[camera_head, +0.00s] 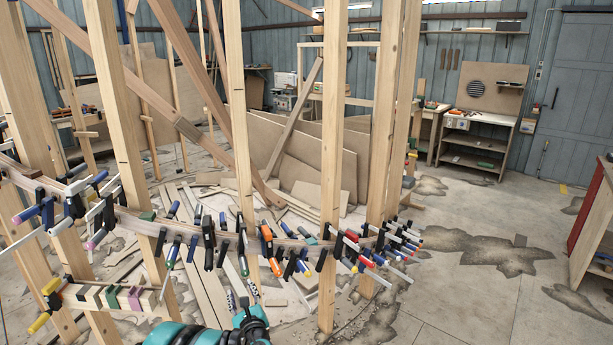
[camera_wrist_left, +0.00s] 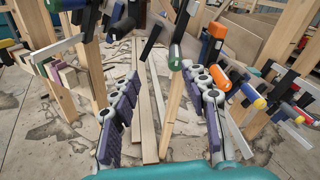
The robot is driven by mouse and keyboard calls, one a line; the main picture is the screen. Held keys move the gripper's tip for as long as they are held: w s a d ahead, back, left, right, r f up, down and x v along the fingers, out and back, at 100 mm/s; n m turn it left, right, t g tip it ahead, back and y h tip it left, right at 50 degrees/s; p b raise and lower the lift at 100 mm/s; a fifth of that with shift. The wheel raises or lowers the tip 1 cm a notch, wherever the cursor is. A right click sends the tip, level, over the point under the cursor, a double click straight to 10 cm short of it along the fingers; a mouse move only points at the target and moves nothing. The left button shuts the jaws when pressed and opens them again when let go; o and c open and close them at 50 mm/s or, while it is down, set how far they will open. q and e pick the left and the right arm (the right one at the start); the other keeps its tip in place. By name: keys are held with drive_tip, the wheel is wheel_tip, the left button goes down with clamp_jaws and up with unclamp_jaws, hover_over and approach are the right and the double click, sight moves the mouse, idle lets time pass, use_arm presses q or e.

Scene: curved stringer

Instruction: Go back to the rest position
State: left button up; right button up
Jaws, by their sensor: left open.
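My left gripper (camera_head: 241,293) is at the bottom middle of the head view, at the end of a teal arm. In the left wrist view (camera_wrist_left: 160,78) its two purple-padded fingers stand wide apart with nothing between them. The curved stringer (camera_head: 141,223) runs across the wooden posts, with many clamps on it. The gripper is below and in front of its middle stretch. Clamps with green (camera_wrist_left: 176,52) and orange (camera_wrist_left: 217,30) handle parts show just beyond the fingers. I cannot tell how close they are. My right gripper is not in view.
Upright wooden posts (camera_head: 333,150) stand close around the stringer. A block rack (camera_head: 115,298) with coloured pieces is at the lower left. Loose boards lie on the floor behind. A workbench (camera_head: 475,145) and a red-sided cabinet (camera_head: 590,215) stand at right, with open cracked floor between.

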use_arm(q)
drive_tip(key=s+a+r+n+g+h, duration=0.1)
drive_tip(key=s+a+r+n+g, duration=0.2)
drive_tip(key=s+n, duration=0.5)
drive_tip(key=s+a+r+n+g+h, duration=0.15)
drive_tip(key=s+r+n, duration=0.25)
drive_tip(key=s+n, duration=0.4)
drive_tip(key=s+d+f+n+g+h, duration=0.1)
drive_tip(key=s+d+n, duration=0.3)
drive_tip(key=s, duration=0.5)
drive_tip(key=s+d+f+n+g+h, duration=0.2)
drive_tip(key=s+d+n+g+h, duration=0.1)
drive_tip(key=s+n, duration=0.4)
drive_tip(key=s+d, duration=0.1)
drive_tip(key=s, duration=0.2)
drive_tip(key=shift+s+n, duration=0.3)
drive_tip(key=shift+w, duration=0.15)
